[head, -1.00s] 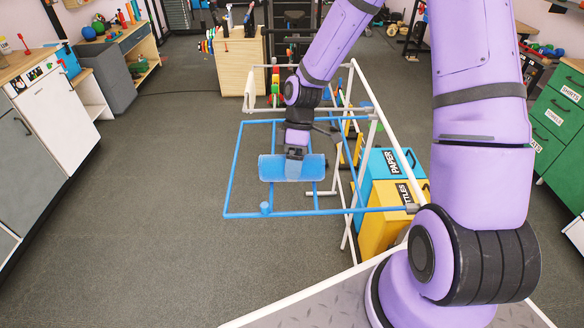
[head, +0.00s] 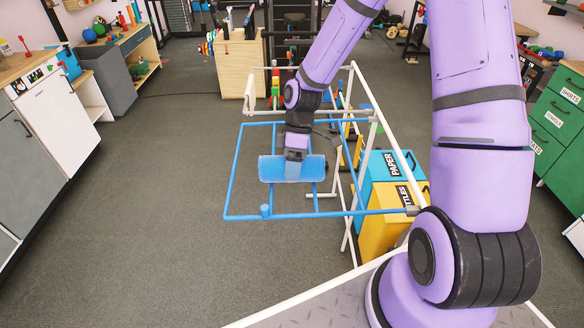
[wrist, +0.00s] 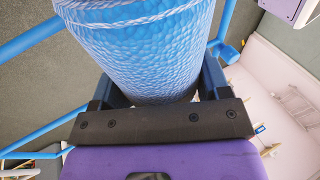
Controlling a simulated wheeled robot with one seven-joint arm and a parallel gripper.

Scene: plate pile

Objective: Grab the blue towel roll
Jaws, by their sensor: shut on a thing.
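The blue towel roll (head: 278,170) lies sideways within the outline of a blue rod frame (head: 229,190) in the head view. My gripper (wrist: 155,95) is shut on the roll, with one dark finger on each side. The head view does not clearly show whether the roll touches the frame's rods.
A white rod rack (head: 360,95) stands close to my gripper on the right. Blue (head: 405,158) and yellow (head: 385,222) bins stand beside it. A wooden box (head: 240,65) is behind. The floor (head: 165,190) to the left is clear.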

